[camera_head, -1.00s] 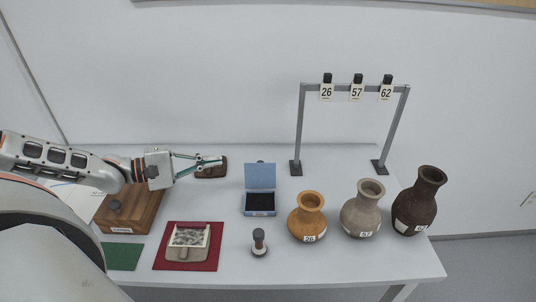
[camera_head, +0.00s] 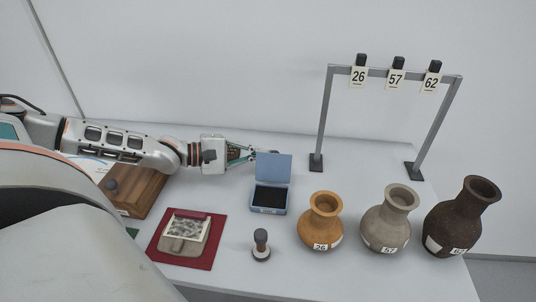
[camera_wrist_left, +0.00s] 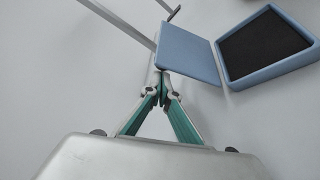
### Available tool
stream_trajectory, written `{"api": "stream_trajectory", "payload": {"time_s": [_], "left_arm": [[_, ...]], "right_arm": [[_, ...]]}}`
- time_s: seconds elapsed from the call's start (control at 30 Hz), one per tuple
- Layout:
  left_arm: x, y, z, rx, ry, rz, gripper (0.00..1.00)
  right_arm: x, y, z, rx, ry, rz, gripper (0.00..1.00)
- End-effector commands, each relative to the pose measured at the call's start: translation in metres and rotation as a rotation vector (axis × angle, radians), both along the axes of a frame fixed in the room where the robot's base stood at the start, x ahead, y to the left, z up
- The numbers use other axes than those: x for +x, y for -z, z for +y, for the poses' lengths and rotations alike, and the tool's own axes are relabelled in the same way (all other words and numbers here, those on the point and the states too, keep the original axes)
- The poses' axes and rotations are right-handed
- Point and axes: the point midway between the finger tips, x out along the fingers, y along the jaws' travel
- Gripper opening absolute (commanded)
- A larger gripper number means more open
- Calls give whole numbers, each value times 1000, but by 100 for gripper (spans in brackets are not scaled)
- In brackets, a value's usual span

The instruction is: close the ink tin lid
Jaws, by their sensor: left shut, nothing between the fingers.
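The blue ink tin (camera_head: 269,208) stands on the table with a dark pad (camera_head: 270,197) inside. Its lid (camera_head: 274,168) is open and stands up at the back edge. In the left wrist view the lid (camera_wrist_left: 190,55) and the tin with its dark pad (camera_wrist_left: 262,45) show at the upper right. My left gripper (camera_head: 262,153) is shut and empty, with its fingertips behind the lid near its upper left. In the left wrist view the fingertips (camera_wrist_left: 162,75) are at the lid's near edge; I cannot tell whether they touch it. My right gripper is not in view.
A stamp (camera_head: 261,245) stands in front of the tin. An orange vase (camera_head: 320,220), a grey vase (camera_head: 389,220) and a dark vase (camera_head: 462,218) stand to the right. A tag rack (camera_head: 325,115) is behind them. A red mat (camera_head: 160,247) with a sherd lies left.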

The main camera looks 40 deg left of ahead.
Motion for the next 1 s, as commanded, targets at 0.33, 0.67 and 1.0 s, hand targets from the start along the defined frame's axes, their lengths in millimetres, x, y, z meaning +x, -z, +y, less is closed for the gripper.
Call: {"api": "stream_trajectory", "payload": {"time_s": [0.33,0.67,1.0], "left_arm": [[8,1,-5,2,0,-1,0],[8,-2,-5,11,-1,-20,0],[10,-8,-4,50,0,-86,0]], "right_arm": [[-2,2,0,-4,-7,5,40],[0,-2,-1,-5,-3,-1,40],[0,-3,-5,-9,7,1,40]]}}
